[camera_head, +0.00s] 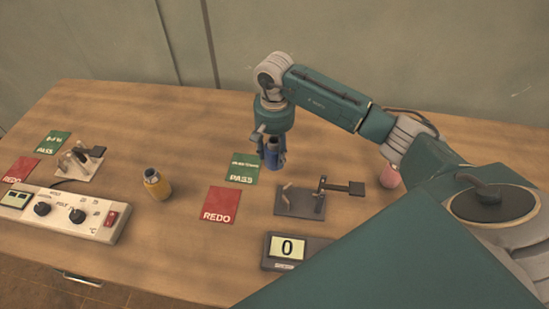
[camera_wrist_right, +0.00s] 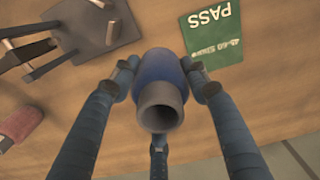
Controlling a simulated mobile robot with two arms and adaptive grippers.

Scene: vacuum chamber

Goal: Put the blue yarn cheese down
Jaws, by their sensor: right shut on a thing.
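The blue yarn cheese (camera_head: 273,153) is a blue cylinder with a grey hollow core. My right gripper (camera_head: 272,150) is shut on it, next to a green PASS card (camera_head: 241,168) on the table. In the right wrist view the blue yarn cheese (camera_wrist_right: 160,90) sits between the gripper's fingers (camera_wrist_right: 158,85), its open core end toward the camera. I cannot tell whether its base touches the table. My left gripper is not in view.
A red REDO card (camera_head: 220,205), a dark stand with a lever (camera_head: 300,203) and a display reading 0 (camera_head: 287,249) are nearby. A yellow yarn cheese (camera_head: 157,185) stands left; a pink one (camera_head: 390,177) is partly behind my arm. A control box (camera_head: 62,213) lies front left.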

